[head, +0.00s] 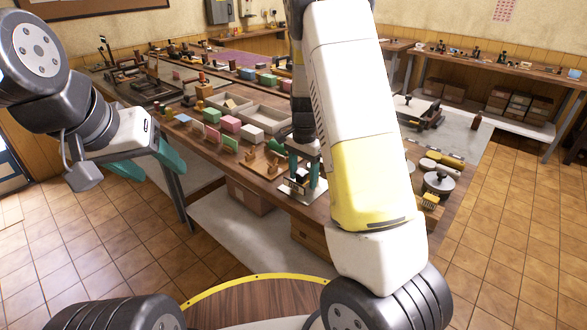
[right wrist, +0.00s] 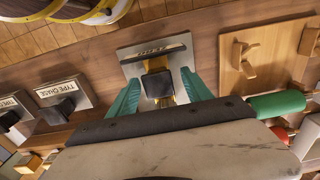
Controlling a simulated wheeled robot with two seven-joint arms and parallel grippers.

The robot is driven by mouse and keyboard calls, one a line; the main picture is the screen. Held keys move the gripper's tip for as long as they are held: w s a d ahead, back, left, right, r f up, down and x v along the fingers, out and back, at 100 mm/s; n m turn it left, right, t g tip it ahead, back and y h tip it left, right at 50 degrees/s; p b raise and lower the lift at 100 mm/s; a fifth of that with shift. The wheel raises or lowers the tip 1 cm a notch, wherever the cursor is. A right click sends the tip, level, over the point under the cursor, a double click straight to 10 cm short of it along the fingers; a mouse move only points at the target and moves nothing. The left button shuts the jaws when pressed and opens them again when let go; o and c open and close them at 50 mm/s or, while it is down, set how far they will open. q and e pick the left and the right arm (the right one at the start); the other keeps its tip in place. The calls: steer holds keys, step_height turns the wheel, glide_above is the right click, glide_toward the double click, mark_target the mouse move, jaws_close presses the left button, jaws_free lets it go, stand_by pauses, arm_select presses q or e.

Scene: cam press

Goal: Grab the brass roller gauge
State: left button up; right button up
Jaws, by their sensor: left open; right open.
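In the right wrist view, a small piece with a dark square block (right wrist: 157,84) and a brass-yellow part stands at a grey plate (right wrist: 132,64) with a label too small to read. It seems to be the brass roller gauge. My right gripper (right wrist: 160,76) is open, with one teal finger on each side of it and visible gaps between. In the head view, my right gripper (head: 304,172) is low over the bench's front edge, and its arm hides part of the bench. My left gripper (head: 162,174) is open and empty, away from the bench at the left.
Two plates labelled TYPE CHASE (right wrist: 62,92) with dark blocks lie to the left in the wrist view. A wooden board (right wrist: 262,56) with pegs and a green cylinder (right wrist: 276,104) are to the right. The bench holds a grey divided tray (head: 240,108) and several coloured blocks.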

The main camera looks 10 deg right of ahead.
jaws_close()
stand_by(0.5)
